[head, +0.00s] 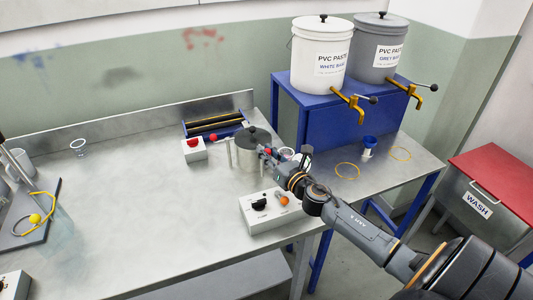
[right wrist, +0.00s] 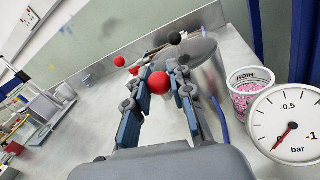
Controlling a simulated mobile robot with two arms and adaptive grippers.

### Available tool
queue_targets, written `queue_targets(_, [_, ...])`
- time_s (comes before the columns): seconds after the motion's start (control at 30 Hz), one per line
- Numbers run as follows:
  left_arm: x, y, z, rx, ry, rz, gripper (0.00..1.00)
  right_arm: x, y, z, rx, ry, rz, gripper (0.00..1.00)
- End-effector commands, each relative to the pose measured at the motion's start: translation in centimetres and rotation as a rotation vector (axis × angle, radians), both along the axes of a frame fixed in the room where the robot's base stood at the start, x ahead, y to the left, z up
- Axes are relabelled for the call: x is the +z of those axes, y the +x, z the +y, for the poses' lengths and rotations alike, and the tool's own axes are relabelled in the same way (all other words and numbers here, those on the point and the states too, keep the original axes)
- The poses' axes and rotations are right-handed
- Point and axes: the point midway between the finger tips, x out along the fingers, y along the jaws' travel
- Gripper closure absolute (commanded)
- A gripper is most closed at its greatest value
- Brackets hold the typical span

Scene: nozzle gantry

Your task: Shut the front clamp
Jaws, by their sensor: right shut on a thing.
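A steel pot (head: 246,160) with a dark lid and black knob stands near the right end of the steel bench. A clamp lever with a red ball (head: 213,138) sticks out at its left side. My right gripper (head: 265,152) is at the pot's front right, partly covering it. In the right wrist view, its fingers (right wrist: 160,86) are shut on the front clamp's red ball knob (right wrist: 159,83), beside the pot (right wrist: 205,75). The clamp's lower part is hidden by the fingers. My left gripper is not in view.
A white control box (head: 268,210) with knobs stands in front of the pot, and a red-button box (head: 194,151) behind left. A pressure gauge (right wrist: 290,127) and a cup of pink stuff (right wrist: 250,88) stand close right. The bench's middle is clear.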

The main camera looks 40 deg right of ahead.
Motion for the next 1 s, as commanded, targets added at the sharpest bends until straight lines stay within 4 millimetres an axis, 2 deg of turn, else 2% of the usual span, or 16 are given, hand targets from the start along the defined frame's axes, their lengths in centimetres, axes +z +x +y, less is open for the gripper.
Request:
queue_targets(0.17, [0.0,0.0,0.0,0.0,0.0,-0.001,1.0,-0.2,-0.1,0.0,-0.001,0.0,0.004,1.0])
queue_targets(0.2, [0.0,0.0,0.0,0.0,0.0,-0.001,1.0,-0.2,-0.1,0.0,-0.001,0.0,0.004,0.75])
queue_targets(0.3, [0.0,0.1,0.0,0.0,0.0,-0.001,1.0,-0.2,-0.1,0.0,-0.002,0.0,0.004,0.55])
queue_targets(0.67, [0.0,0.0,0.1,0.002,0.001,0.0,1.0,-0.1,-0.3,0.0,-0.002,0.0,0.001,0.55])
queue_targets(0.83, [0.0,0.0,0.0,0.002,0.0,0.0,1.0,-0.2,-2.2,0.0,-0.001,-0.001,0.003,0.55])
queue_targets(1.0, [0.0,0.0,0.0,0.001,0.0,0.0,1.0,-0.2,-5.4,0.1,-0.002,0.0,0.005,0.55])
